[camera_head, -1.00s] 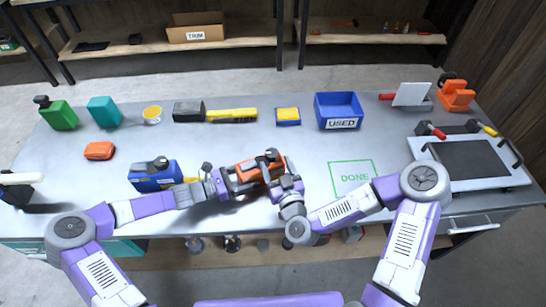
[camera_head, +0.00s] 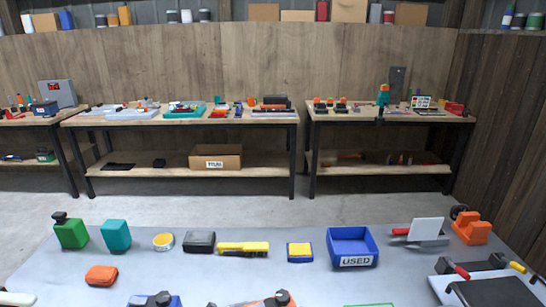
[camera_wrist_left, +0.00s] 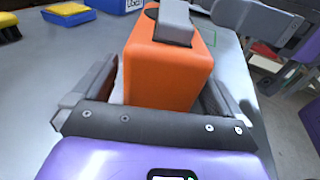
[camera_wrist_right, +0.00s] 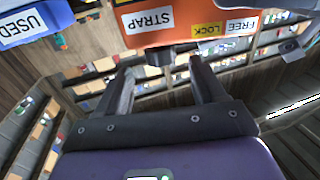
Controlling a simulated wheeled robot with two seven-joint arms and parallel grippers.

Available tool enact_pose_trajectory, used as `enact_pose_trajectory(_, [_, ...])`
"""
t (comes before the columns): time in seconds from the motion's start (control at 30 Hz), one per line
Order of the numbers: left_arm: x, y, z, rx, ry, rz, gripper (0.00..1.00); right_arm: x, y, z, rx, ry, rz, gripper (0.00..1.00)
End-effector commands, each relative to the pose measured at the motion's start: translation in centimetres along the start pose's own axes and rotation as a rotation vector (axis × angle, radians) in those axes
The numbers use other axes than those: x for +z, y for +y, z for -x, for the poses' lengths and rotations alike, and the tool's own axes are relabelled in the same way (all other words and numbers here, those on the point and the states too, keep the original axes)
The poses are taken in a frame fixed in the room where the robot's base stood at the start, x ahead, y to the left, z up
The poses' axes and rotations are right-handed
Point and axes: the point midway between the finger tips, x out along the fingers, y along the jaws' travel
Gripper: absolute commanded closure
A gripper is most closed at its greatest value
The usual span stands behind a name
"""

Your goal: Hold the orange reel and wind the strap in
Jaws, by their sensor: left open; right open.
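The orange reel (camera_wrist_left: 165,75) fills the middle of the left wrist view, with a grey part and a black disc on top. My left gripper (camera_wrist_left: 160,88) is open, with its fingers on either side of the orange body; contact cannot be told. The right wrist view shows the reel's orange side (camera_wrist_right: 180,25) with STRAP, LOCK and FREE labels. A dark knob (camera_wrist_right: 160,56) juts from it. My right gripper (camera_wrist_right: 160,68) is open, its fingertips to either side of the knob. In the head view only the reel's top (camera_head: 272,301) shows at the bottom edge. The strap is not identifiable.
A blue USED bin (camera_head: 352,260), a yellow-and-black tool (camera_head: 243,248) and a yellow-blue block (camera_head: 300,252) stand on the grey table (camera_head: 205,275). An orange device (camera_head: 472,228) stands back right. Shelves line the far wall.

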Motion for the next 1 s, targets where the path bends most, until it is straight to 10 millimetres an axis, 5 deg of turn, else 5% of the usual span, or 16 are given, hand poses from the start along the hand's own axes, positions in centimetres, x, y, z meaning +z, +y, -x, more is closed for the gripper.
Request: enact_pose_trajectory(1.0, [1.2, 0.0, 8.1, 0.0, 0.001, 0.0, 0.0, -4.3, 0.0, 0.0, 0.0, 0.0, 0.0, 0.31])
